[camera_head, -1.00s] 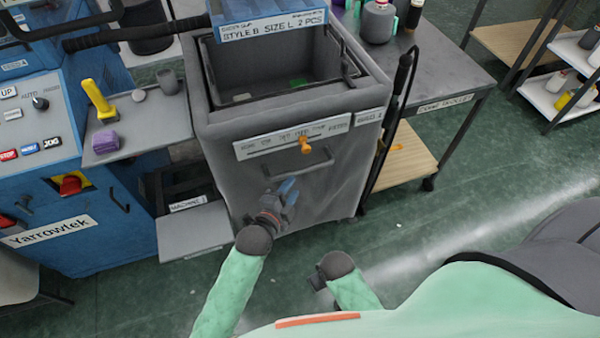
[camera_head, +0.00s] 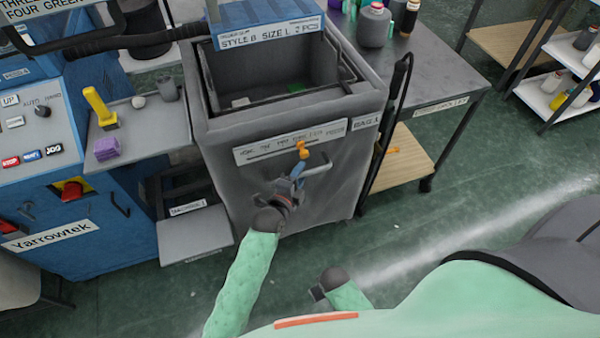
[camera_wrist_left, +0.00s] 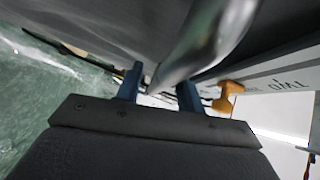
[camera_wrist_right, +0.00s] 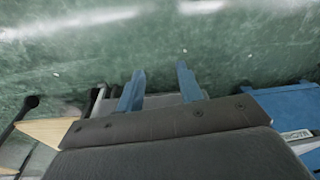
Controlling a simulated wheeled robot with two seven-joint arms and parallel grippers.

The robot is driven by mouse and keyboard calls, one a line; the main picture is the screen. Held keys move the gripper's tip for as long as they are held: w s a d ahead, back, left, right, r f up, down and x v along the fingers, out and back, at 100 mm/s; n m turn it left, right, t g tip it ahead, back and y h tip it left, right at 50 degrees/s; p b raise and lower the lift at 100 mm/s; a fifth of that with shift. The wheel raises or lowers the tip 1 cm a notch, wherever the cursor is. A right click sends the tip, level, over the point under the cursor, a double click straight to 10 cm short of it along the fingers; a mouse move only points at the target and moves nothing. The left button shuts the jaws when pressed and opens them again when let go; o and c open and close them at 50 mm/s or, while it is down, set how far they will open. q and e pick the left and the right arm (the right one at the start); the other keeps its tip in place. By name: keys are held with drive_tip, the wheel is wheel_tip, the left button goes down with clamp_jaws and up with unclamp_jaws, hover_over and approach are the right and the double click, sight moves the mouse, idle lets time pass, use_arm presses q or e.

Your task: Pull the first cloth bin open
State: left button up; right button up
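The grey cloth bin (camera_head: 225,180) stands in the middle of the head view, with a label strip and an orange slider (camera_head: 302,150) on its front. Its bar handle (camera_head: 318,168) sits just under the strip and shows large in the left wrist view (camera_wrist_left: 205,40). My left gripper (camera_head: 297,172) is at the handle's left part. In the left wrist view its two blue fingers (camera_wrist_left: 160,88) are apart, with the bar just beyond and between them; I cannot tell whether they touch it. My right gripper (camera_wrist_right: 160,85) is open and empty, low over the floor.
A blue machine (camera_head: 60,200) with a small grey shelf (camera_head: 150,130) stands left of the bin. A grey table (camera_head: 440,75) and a black upright rod (camera_head: 392,110) are close on its right. The green floor (camera_head: 400,220) before the bin is clear.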

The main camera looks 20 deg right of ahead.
use_arm(q)
drive_tip(key=shift+w+d, duration=0.1)
use_arm(e)
drive_tip(key=shift+f, duration=0.15)
use_arm(q)
drive_tip(key=shift+c, duration=0.2)
clamp_jaws()
